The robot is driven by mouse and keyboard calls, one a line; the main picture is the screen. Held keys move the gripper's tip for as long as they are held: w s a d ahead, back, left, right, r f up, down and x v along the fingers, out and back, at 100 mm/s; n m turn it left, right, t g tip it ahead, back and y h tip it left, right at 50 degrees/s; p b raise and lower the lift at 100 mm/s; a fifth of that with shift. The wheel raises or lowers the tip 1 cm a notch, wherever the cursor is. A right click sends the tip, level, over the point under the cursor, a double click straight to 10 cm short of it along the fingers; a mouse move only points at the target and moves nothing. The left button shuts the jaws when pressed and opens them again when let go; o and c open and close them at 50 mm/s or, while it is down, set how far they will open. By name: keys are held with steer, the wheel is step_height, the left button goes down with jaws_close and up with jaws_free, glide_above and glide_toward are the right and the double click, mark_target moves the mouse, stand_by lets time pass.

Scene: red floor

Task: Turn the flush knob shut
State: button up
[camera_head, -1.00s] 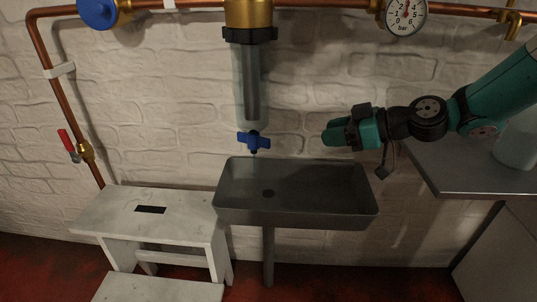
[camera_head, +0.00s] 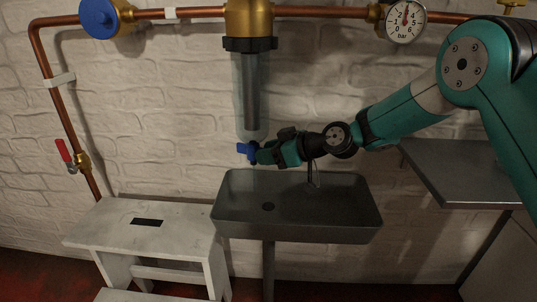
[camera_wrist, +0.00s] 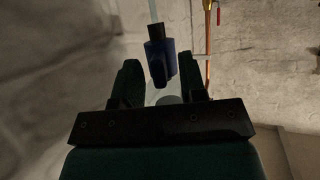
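The blue flush knob (camera_head: 243,149) sits at the bottom of the clear filter housing (camera_head: 238,98), above the grey basin. My gripper (camera_head: 261,154) has come to it from the right and hides its right part in the head view. In the wrist view, the knob (camera_wrist: 158,62) shows between the two dark green fingers of my gripper (camera_wrist: 160,70). The fingers are apart, with a gap visible on each side of the knob. I cannot tell whether either finger touches it.
The grey basin (camera_head: 225,214) is close below my gripper. A white stool (camera_head: 105,233) stands at the left. A grey worktop (camera_head: 455,175) is at the right. Copper pipe (camera_head: 205,12) with a blue-handled valve (camera_head: 98,15), a pressure gauge (camera_head: 405,20) and a red lever valve (camera_head: 64,150) lines the wall.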

steer(key=shift+c, duration=0.2)
jaws_close()
